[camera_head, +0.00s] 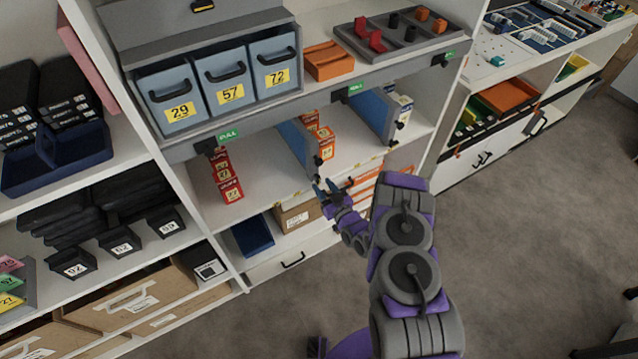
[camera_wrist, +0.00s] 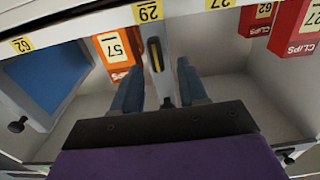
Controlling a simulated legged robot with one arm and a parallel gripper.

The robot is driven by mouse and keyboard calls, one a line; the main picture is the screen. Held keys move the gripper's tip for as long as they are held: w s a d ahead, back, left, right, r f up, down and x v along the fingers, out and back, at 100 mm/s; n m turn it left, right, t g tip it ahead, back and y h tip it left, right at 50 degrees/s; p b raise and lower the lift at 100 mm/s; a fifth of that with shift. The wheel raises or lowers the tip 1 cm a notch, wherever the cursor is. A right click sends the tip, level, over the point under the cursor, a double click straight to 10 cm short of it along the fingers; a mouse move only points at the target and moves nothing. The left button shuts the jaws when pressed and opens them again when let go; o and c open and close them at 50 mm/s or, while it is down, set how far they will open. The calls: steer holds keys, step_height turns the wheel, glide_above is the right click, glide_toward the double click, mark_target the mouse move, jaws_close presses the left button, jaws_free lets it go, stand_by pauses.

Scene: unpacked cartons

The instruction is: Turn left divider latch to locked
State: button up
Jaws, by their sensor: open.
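The left divider (camera_head: 298,142) is a blue upright panel in the middle shelf bay, beside orange boxes. Its front edge (camera_wrist: 172,75) is nearly edge-on in the wrist view. A dark, elongated latch (camera_wrist: 154,55) with a yellow mark sits on this edge. My gripper (camera_head: 322,185) is in front of the divider, low at the shelf front. In the wrist view my gripper (camera_wrist: 160,66) is open, with one blue-grey finger on each side of the latch. I see no clear contact. Whether the latch is locked cannot be told.
The right divider (camera_head: 373,112) stands further right and shows a black knob (camera_wrist: 17,126) in the wrist view. Red clip boxes (camera_head: 229,181) stand at the bay's left. Blue numbered bins (camera_head: 222,93) sit above. A cardboard box (camera_head: 298,216) is below. Open floor lies right.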

mark_target(319, 180)
steer(key=shift+b+x, duration=0.3)
steer(key=shift+x, duration=0.7)
steer(key=shift+w+a, duration=0.1)
steer(key=shift+w, duration=0.45)
steer(key=shift+a, duration=0.15)
steer(key=shift+a, duration=0.1)
steer(key=shift+c, duration=0.3)
jaws_close()
